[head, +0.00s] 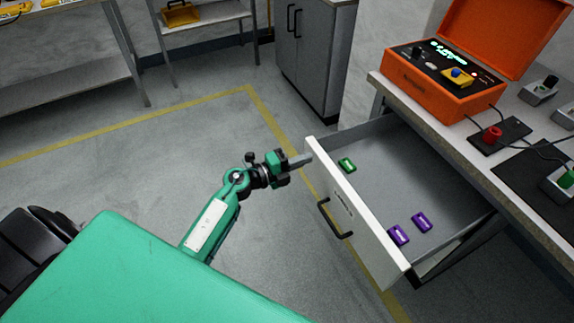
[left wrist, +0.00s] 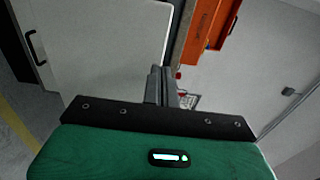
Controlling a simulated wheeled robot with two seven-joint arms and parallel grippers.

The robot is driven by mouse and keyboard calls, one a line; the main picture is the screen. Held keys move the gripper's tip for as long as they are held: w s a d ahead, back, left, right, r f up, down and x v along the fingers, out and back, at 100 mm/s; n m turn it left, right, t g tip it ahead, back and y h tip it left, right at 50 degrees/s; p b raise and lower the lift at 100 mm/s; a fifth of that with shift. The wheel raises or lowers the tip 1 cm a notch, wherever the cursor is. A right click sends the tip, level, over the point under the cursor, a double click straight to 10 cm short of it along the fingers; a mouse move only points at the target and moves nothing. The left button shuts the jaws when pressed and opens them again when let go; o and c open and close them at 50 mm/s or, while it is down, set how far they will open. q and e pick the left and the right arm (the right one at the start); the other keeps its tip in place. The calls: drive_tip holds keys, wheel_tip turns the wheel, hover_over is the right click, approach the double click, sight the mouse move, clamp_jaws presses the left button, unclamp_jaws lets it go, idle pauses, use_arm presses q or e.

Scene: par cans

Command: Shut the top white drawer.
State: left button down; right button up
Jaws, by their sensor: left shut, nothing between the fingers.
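The top white drawer (head: 357,212) stands pulled out from under the workbench, with its white front facing me and a black handle (head: 334,219) on it. Inside lie a green block (head: 347,165) and two purple blocks (head: 421,222). My left gripper (head: 304,160) is shut and empty, with its fingertips at the far upper corner of the drawer front; I cannot tell whether they touch it. In the left wrist view the shut fingers (left wrist: 161,86) point toward the white front (left wrist: 95,50), near its edge, and the handle (left wrist: 36,48) shows at the left. My right gripper is not in view.
An orange case (head: 440,95) with an open lid, a red-knobbed device (head: 492,134) and cables rest on the workbench (head: 425,118) above the drawer. A grey cabinet (head: 312,55) stands behind. The floor left of the drawer is clear, with yellow tape lines.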

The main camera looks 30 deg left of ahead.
use_arm(q)
drive_tip(key=shift+w+d, duration=0.45)
drive_tip(key=shift+w, duration=0.05)
